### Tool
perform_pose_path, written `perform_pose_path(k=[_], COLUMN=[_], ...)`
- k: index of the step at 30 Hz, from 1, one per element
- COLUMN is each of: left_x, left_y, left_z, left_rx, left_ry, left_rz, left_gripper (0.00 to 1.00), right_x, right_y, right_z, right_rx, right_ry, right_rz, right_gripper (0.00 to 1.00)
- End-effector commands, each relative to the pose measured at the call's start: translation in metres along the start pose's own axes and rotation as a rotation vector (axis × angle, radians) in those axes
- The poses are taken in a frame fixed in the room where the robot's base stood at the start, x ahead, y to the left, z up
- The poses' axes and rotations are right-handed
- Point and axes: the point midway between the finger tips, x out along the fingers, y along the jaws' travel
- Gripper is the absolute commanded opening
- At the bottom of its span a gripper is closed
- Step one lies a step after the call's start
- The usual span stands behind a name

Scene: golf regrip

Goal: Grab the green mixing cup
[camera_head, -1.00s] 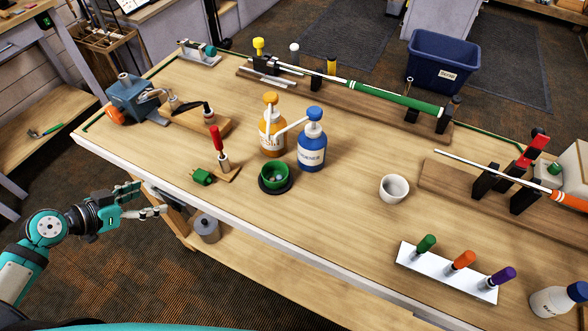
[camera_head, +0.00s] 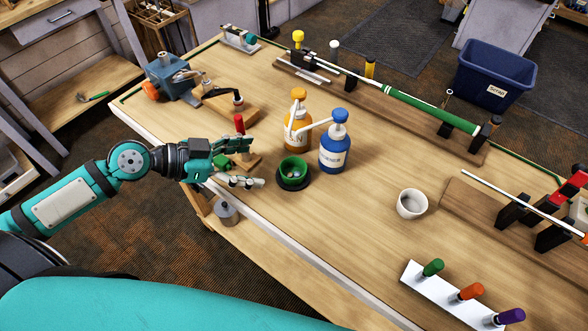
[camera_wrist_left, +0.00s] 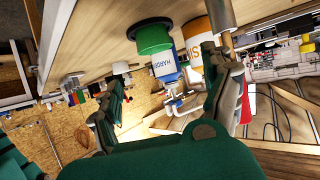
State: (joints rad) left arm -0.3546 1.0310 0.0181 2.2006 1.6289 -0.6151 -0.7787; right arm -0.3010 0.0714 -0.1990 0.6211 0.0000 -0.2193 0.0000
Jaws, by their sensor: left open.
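The green mixing cup (camera_head: 291,166) stands upright on a round black base (camera_head: 293,184) on the workbench, near its front edge. Small pale pieces show inside the cup. My left gripper (camera_head: 253,163) is open and empty, just left of the cup, its fingers pointing at it with a gap between. In the left wrist view the cup (camera_wrist_left: 153,40) appears inverted, ahead of and between the spread fingers (camera_wrist_left: 160,85). My right gripper is not in view.
A blue hardener bottle (camera_head: 334,151) and an orange bottle (camera_head: 298,127) stand just behind the cup. A red-handled tool (camera_head: 239,124) stands behind my left fingers. A white cup (camera_head: 412,204) is to the right. Bare bench lies between the two cups.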

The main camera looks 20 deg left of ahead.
Motion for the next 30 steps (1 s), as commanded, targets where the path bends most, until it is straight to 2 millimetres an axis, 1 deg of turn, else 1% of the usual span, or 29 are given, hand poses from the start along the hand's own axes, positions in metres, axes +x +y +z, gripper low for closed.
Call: perform_pose_path(k=[1, 7, 9, 13, 16, 21, 24, 27, 30], left_x=[0.006, 0.035, 0.042, 0.049, 0.056, 0.080, 0.093, 0.099, 0.100], left_y=[-0.001, -0.001, -0.001, 0.000, 0.002, 0.007, 0.006, 0.006, 0.006], left_z=[-0.004, -0.004, -0.002, -0.001, -0.001, 0.001, 0.003, 0.005, 0.006], left_rx=[-0.002, -0.004, -0.003, -0.002, -0.005, -0.006, -0.004, -0.001, -0.001], left_ry=[0.007, 0.005, 0.004, 0.001, 0.002, 0.003, 0.003, 0.001, 0.000], left_rz=[-0.003, -0.001, -0.001, 0.000, 0.000, 0.001, -0.001, -0.001, -0.001], left_gripper=[0.83, 0.83, 0.83, 0.83, 0.83, 0.83, 0.83, 0.83, 0.83], right_x=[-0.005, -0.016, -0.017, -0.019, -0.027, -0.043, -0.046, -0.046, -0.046], right_y=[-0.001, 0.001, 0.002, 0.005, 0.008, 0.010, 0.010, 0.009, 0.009], right_z=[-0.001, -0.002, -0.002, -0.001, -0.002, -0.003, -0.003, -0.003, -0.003], right_rx=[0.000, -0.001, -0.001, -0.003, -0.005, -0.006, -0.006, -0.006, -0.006], right_ry=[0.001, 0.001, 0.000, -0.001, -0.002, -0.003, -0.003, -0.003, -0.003], right_rz=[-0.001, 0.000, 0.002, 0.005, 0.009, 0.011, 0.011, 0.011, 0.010], right_gripper=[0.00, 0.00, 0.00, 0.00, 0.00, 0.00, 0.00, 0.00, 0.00])
